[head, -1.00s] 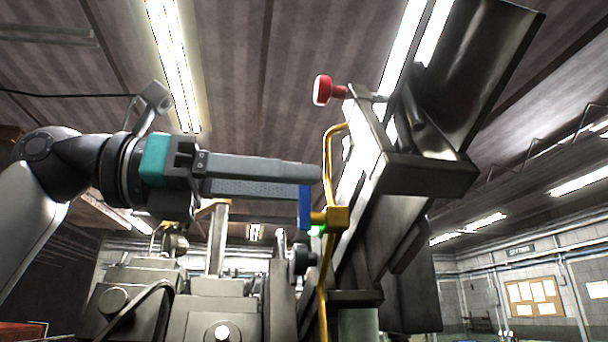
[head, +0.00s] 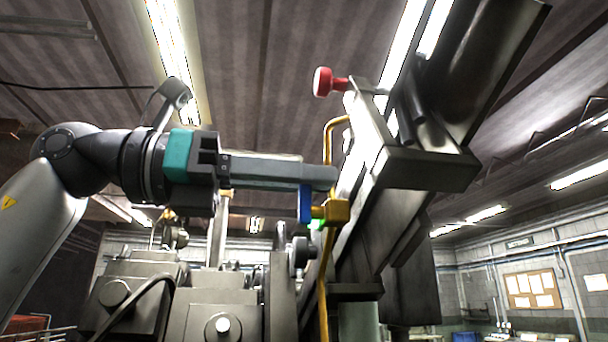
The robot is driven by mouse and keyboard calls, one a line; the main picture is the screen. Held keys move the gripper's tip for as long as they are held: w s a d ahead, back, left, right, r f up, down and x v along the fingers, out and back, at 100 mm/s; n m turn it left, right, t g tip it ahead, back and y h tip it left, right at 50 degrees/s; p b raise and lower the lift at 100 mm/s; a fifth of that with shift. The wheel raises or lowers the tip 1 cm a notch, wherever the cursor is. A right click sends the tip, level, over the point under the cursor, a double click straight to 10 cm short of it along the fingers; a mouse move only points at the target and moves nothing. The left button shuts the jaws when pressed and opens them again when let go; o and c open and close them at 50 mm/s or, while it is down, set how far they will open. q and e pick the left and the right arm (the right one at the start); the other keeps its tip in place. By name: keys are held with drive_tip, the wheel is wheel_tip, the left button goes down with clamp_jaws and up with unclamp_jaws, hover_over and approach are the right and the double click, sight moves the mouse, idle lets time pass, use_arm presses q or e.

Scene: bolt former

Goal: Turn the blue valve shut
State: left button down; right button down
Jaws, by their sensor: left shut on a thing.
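The blue valve (head: 305,204) is a small blue lever on a brass-yellow fitting (head: 337,211) on a yellow pipe. A small green light shows just below the fitting. My left gripper (head: 322,178) comes in level from the left, with its long grey fingers at the top of the blue lever. It is shut on the lever, and the fingers hide the lever's upper end. The visible part of the lever hangs downward, to the left of the fitting. My right gripper is not in view.
The yellow pipe (head: 324,290) runs up beside the machine's slanted dark chute (head: 430,170). A red knob (head: 323,82) sticks out above my gripper. Grey machine blocks (head: 215,310) stand below my arm. Open air lies to the upper left.

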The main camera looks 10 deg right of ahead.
use_arm(q)
drive_tip(key=shift+w+n, duration=0.1)
drive_tip(key=shift+n, duration=0.2)
drive_tip(key=shift+w+a+f+n+p, duration=0.1)
drive_tip(key=shift+w+n+p, duration=0.15)
drive_tip(key=shift+n, duration=0.8)
drive_tip(key=shift+w+d+f+n+p, duration=0.1)
drive_tip(key=shift+w+n+p, duration=0.15)
drive_tip(key=shift+n, duration=0.75)
drive_tip(key=shift+w+a+n+p, duration=0.15)
drive_tip(key=shift+w+n, duration=0.2)
drive_tip(key=shift+n, duration=0.7)
drive_tip(key=c, duration=0.9)
unclamp_jaws()
